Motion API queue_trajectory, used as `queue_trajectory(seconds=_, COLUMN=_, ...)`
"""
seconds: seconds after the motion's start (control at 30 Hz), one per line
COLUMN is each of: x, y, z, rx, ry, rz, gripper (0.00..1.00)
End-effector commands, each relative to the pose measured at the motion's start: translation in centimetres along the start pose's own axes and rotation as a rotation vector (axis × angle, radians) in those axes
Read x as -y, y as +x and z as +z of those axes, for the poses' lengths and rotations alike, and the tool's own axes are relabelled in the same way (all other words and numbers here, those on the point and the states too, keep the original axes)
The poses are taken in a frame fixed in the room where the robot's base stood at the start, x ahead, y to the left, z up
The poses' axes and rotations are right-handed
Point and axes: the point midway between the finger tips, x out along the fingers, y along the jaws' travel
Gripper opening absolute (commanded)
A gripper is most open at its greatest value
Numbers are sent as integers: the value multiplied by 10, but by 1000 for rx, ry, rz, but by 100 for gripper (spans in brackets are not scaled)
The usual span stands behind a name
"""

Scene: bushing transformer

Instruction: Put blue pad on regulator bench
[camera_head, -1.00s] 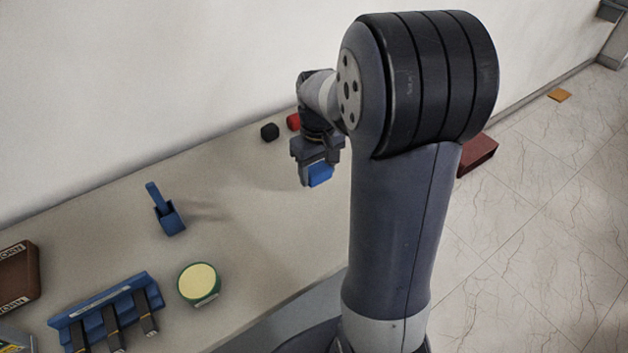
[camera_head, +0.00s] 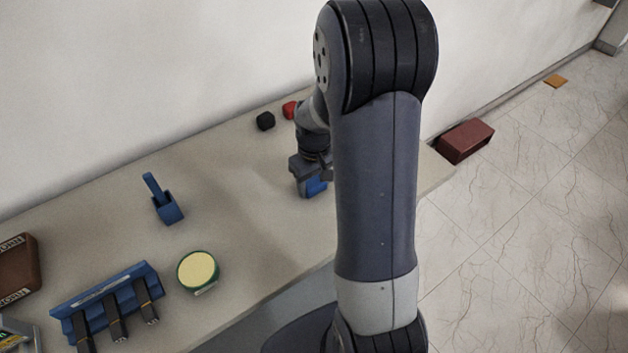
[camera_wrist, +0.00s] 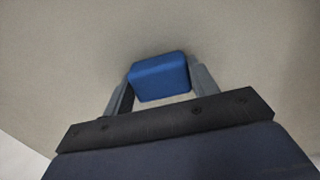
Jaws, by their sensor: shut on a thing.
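The blue pad (camera_head: 315,187) is a small blue block between the fingers of my gripper (camera_head: 312,190), over the right part of the bench (camera_head: 240,225). In the wrist view the blue pad (camera_wrist: 159,78) sits between both fingertips of my gripper (camera_wrist: 158,85), which is shut on it. The pale bench top (camera_wrist: 60,60) fills most of that view beyond the pad. I cannot tell whether the pad touches the bench. My arm hides part of the bench's right end.
A black block (camera_head: 265,121) and a red one (camera_head: 290,110) lie near the wall. A blue holder (camera_head: 168,210), a green-rimmed round tin (camera_head: 199,271), a blue rack (camera_head: 105,300) and a brown box (camera_head: 15,268) stand to the left. A dark red box (camera_head: 466,141) lies beyond the right end.

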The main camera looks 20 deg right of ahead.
Motion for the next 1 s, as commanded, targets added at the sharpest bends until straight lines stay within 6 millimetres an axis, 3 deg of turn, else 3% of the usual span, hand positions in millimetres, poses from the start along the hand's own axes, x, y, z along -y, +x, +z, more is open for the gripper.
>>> queue_trajectory(seconds=0.3, x=0, y=1, z=0, rx=0, ry=0, rz=0, gripper=77)
queue_trajectory(seconds=0.63, x=0, y=-5, z=0, rx=-1, ry=0, rz=0, gripper=77)
queue_trajectory(seconds=0.77, x=0, y=-23, z=-1, rx=-4, ry=0, rz=2, gripper=77)
queue_trajectory(seconds=1.0, x=0, y=-76, z=-1, rx=-6, ry=0, rz=2, gripper=77)
